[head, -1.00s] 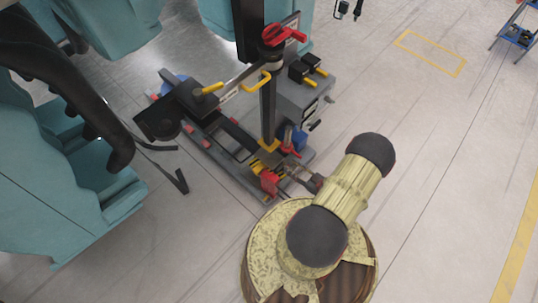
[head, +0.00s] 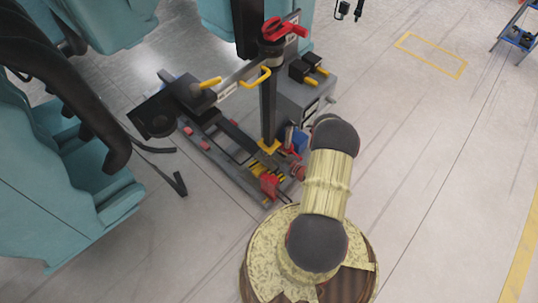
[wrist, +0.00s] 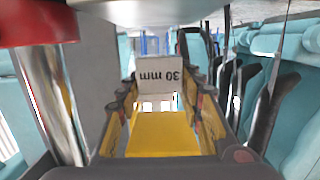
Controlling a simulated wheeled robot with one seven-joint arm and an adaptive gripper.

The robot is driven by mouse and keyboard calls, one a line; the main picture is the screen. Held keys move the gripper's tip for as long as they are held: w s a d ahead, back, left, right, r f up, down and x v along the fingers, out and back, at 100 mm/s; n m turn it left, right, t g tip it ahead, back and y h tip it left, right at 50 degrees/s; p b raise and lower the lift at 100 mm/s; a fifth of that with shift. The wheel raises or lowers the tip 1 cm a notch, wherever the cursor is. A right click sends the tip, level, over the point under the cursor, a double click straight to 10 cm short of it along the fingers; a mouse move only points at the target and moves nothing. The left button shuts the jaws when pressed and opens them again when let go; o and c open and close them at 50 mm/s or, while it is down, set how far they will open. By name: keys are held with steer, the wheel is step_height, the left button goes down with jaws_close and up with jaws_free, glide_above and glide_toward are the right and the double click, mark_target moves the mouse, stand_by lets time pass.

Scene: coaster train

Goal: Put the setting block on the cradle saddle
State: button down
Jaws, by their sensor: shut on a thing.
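In the wrist view my gripper (wrist: 163,95) is shut on the setting block (wrist: 165,133). In the head view my arm's round wrist joint covers the gripper and the block, beside the low end of the dark rig. I cannot pick out the cradle saddle with certainty; a yellow collar (head: 268,146) sits at the foot of the rig's post, with yellow-black stripes and a red part (head: 269,185) below it.
A dark upright post (head: 268,105) with a red handle (head: 285,28) stands close to my arm. In the wrist view a red-topped chrome rod (wrist: 50,95) is very near on the left.

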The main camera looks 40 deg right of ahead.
step_height(320, 180, down, 4)
steer(key=shift+r+b, duration=0.15)
steer(key=shift+b, duration=0.85)
steer(key=shift+r, duration=0.1)
steer(key=c, duration=1.2)
jaws_free()
steer(key=shift+c, duration=0.2)
steer(key=shift+o, duration=0.3)
